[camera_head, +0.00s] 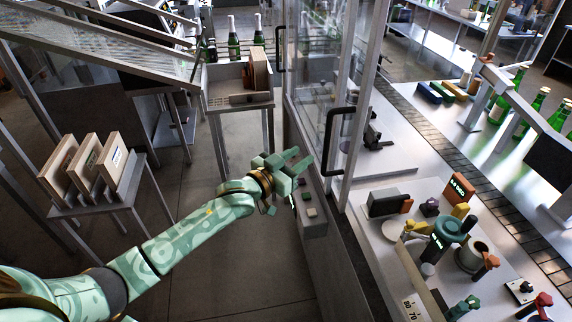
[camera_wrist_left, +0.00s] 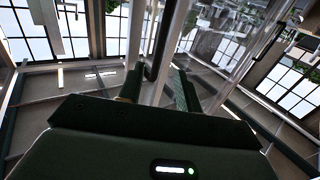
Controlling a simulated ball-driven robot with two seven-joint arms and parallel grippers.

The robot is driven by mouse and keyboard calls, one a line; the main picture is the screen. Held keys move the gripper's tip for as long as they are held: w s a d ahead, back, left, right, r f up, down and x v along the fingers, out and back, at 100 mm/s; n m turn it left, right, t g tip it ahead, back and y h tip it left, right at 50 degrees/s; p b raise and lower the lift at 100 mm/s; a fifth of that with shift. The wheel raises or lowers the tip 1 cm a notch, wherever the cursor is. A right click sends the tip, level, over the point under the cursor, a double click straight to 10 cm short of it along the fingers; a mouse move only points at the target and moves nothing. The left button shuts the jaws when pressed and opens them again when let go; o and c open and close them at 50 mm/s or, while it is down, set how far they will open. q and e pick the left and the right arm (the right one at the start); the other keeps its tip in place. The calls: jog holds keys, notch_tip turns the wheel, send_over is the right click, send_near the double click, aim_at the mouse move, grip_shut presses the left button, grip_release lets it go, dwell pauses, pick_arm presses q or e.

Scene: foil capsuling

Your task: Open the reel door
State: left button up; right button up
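A glass door (camera_head: 318,98) in a grey metal frame stands upright at the centre of the head view. It has a black bar handle (camera_head: 328,140) on its near side, and it looks shut. A second black handle (camera_head: 280,50) sits on the framed glass farther back. I cannot tell which panel is the reel door. My left gripper (camera_head: 299,160) is just left of the nearer handle, pointing towards it. In the left wrist view its fingers (camera_wrist_left: 159,88) are apart and empty. A dark bar (camera_wrist_left: 164,42) shows beyond them, near the glass. My right gripper is in neither view.
A control box (camera_head: 310,212) with buttons lies below my left gripper. Right of the door, a worktop (camera_head: 385,235) carries several coloured tools. A small table (camera_head: 255,100) with a wooden box stands behind, and a stand with boards (camera_head: 100,165) stands left. The floor between is clear.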

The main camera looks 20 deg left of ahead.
pick_arm(q)
jog(key=v, duration=0.4)
jog(key=shift+s, duration=0.1)
dwell(0.3)
